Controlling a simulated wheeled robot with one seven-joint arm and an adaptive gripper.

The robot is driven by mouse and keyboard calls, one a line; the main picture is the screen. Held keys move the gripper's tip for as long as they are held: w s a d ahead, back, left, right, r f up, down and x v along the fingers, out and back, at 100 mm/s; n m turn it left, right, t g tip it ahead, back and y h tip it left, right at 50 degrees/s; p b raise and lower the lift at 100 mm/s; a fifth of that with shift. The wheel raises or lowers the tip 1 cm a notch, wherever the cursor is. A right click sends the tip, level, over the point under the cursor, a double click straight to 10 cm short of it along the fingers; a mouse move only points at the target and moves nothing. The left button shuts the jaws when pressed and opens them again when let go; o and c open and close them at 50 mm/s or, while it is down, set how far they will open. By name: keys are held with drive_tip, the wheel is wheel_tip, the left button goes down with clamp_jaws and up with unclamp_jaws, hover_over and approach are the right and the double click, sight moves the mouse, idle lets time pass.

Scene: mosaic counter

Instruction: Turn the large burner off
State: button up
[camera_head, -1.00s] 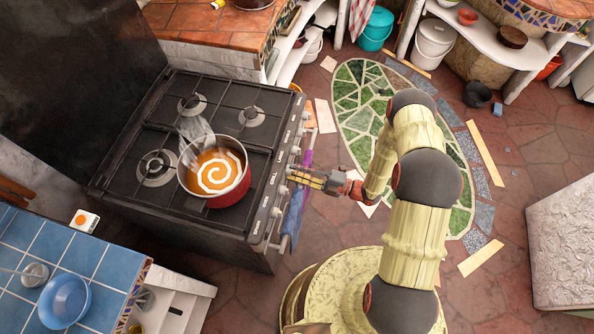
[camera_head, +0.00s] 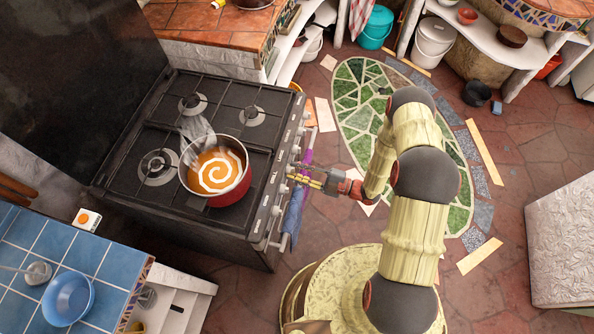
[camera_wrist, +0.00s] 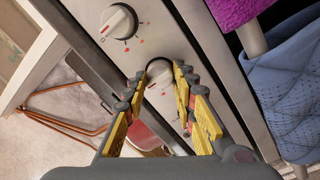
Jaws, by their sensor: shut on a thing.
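The gas stove (camera_head: 215,130) stands left of centre in the head view, with a row of knobs on its front panel (camera_head: 268,205). My gripper (camera_head: 293,172) reaches the panel from the right. In the wrist view, my gripper (camera_wrist: 160,74) has its yellow fingers around a light round knob (camera_wrist: 159,70) and is shut on it. The fingers partly cover this knob. Another knob (camera_wrist: 118,21) sits farther up the panel, apart from the fingers. The red pot (camera_head: 232,187) of orange soup stands on a front burner and hides it. A bare burner (camera_head: 157,167) shows left of it; no flame is visible.
A blue cloth (camera_head: 291,217) and a purple cloth (camera_head: 307,157) hang along the stove front near my gripper. A blue tiled counter (camera_head: 40,245) is at the lower left. The floor right of my arm is mostly clear up to a white block (camera_head: 560,240).

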drive_tip(key=shift+f, duration=0.1)
drive_tip(key=o, duration=1)
drive_tip(key=shift+o, duration=0.6)
drive_tip(key=shift+d, duration=0.1)
drive_tip(key=v, duration=1.1)
drive_tip(key=shift+s+d, duration=0.25)
drive_tip(key=shift+d, duration=0.1)
